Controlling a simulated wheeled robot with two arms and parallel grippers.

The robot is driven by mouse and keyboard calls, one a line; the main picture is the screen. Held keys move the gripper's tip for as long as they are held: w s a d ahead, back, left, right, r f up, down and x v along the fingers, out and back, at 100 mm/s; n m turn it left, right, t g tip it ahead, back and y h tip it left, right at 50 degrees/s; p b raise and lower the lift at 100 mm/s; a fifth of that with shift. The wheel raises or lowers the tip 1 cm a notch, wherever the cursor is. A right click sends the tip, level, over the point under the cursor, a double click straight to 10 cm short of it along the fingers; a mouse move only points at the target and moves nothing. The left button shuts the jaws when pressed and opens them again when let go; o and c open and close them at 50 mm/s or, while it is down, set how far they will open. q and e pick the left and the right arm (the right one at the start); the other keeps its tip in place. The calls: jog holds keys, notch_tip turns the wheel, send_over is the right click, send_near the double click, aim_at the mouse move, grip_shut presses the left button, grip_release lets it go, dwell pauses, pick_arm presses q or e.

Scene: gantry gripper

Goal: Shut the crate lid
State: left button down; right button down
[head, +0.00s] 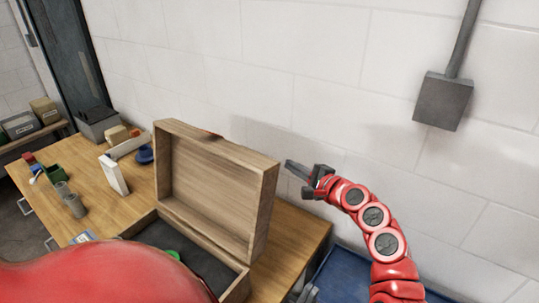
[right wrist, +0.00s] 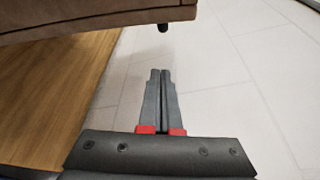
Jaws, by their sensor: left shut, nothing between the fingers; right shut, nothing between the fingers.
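The wooden crate (head: 237,289) stands on the workbench, with its lid (head: 215,190) raised open and near upright on the wall side. The crate has a dark lining, and a green item (head: 172,254) shows inside. My right gripper (head: 290,165) is shut and empty, just right of the lid's upper right edge. In the right wrist view its fingers (right wrist: 161,72) are together, with the lid's brown underside or edge (right wrist: 90,14) above them.
The wooden workbench (head: 300,232) holds a white block (head: 114,174), grey cylinders (head: 70,200) and small coloured items on the left. A white wall with a grey box (head: 443,101) stands behind. My red left arm hides the crate's front left.

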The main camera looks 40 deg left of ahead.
jog(key=s+a+p, duration=0.1)
jog(key=a+p, duration=0.4)
jog(key=a, duration=0.2)
jog(key=shift+s+a+r, duration=0.15)
jog(key=shift+s+r, duration=0.05)
jog(key=shift+s, duration=0.1)
dwell(0.4)
dwell(0.4)
